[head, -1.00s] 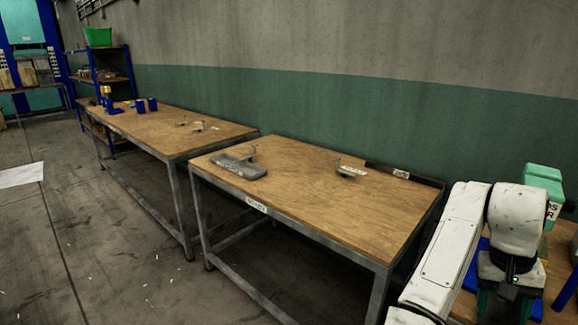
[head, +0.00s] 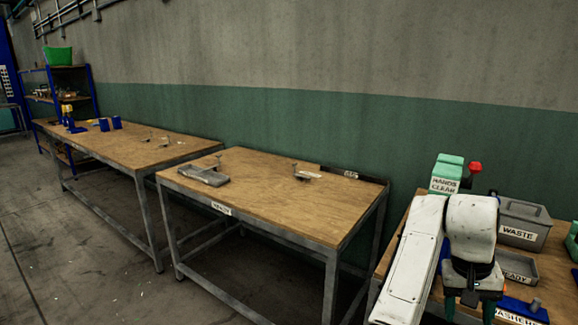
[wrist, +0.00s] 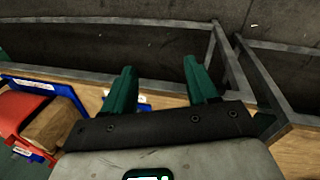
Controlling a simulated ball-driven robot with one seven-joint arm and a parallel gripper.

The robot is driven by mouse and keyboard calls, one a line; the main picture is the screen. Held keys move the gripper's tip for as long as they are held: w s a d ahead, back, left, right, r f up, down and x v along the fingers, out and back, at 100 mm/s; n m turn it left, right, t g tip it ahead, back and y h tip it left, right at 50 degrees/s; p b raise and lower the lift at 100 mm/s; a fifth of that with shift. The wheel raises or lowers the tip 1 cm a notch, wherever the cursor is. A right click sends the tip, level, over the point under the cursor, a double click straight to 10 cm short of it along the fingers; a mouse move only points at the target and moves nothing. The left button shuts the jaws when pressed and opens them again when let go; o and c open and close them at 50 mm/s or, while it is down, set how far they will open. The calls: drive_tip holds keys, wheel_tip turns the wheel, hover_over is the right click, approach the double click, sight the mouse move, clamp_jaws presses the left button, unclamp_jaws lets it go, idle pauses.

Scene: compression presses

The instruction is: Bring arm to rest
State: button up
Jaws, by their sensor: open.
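My white arm (head: 415,265) stands at the lower right of the head view, in front of the right-hand bench. My gripper (head: 470,302) points downward at the bottom of that view, its green fingers partly cut off by the frame edge. In the wrist view my gripper (wrist: 160,80) shows two green fingers spread apart with nothing between them. Beyond the fingers are a bench's wooden edge and grey metal frame.
The right-hand bench holds a green press (head: 447,172) marked "HANDS CLEAR", a grey "WASTE" bin (head: 522,233), a grey "READY" tray (head: 518,266) and a blue bin (head: 520,308). A wooden table (head: 270,200) stands left of it. Floor (head: 80,270) at left is clear.

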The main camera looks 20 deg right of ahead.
drive_tip(key=s+a+f+n+t+h, duration=0.2)
drive_tip(key=s+f+n+h, duration=0.15)
drive_tip(key=s+f, duration=0.75)
drive_tip(key=s+a+f+n+y, duration=0.2)
drive_tip(key=s+a+f, duration=0.3)
drive_tip(key=a, duration=0.3)
drive_tip(key=s+a+f+n+y, duration=0.2)
drive_tip(key=s+a+f+y, duration=0.1)
drive_tip(key=s+a+f, duration=0.3)
drive_tip(key=a, duration=0.2)
drive_tip(key=shift+s+a, duration=0.15)
drive_tip(key=shift+a, duration=0.25)
